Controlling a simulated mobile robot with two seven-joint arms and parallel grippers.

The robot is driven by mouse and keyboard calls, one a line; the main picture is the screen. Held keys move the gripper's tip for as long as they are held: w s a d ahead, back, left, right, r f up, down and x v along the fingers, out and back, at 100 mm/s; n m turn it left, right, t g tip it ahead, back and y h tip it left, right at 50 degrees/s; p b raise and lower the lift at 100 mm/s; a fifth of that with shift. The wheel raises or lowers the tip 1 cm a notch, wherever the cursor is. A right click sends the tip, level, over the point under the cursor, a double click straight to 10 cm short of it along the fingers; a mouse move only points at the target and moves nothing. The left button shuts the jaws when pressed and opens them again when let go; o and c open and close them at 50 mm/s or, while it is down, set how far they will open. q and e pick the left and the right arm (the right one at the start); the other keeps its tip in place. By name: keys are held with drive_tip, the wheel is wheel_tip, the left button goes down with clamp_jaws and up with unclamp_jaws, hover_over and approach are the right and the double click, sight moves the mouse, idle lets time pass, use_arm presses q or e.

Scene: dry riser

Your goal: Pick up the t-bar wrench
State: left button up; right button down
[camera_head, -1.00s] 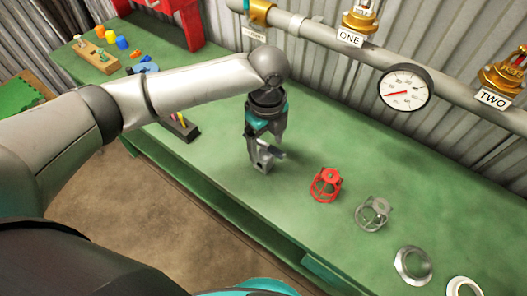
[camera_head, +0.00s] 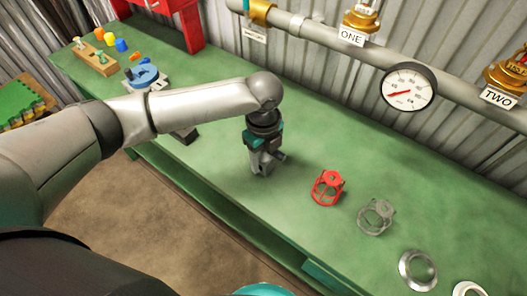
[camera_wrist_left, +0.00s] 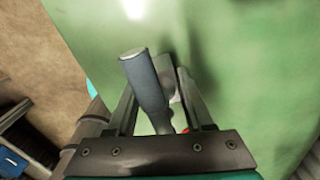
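My left gripper (camera_head: 261,168) points down at the green bench top in the middle of the head view. Its fingers look closed around the t-bar wrench (camera_head: 280,157), a short grey piece sticking out to the right of the fingers. In the left wrist view the wrench's blue-grey, round-ended bar (camera_wrist_left: 148,88) lies between the two fingers (camera_wrist_left: 160,95). The fingers and bar hide the rest of the wrench. The gripper is low, at or just above the bench. My right gripper is in neither view.
On the green bench (camera_head: 225,200), a red cage-like cap (camera_head: 327,188), a grey one (camera_head: 375,216) and a metal ring (camera_head: 417,270) lie to the right. A pressure gauge (camera_head: 408,87) and valve pipe run behind. A wooden block with pegs (camera_head: 96,58) is far left.

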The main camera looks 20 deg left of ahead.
use_arm(q)
clamp_jaws()
idle(0.6)
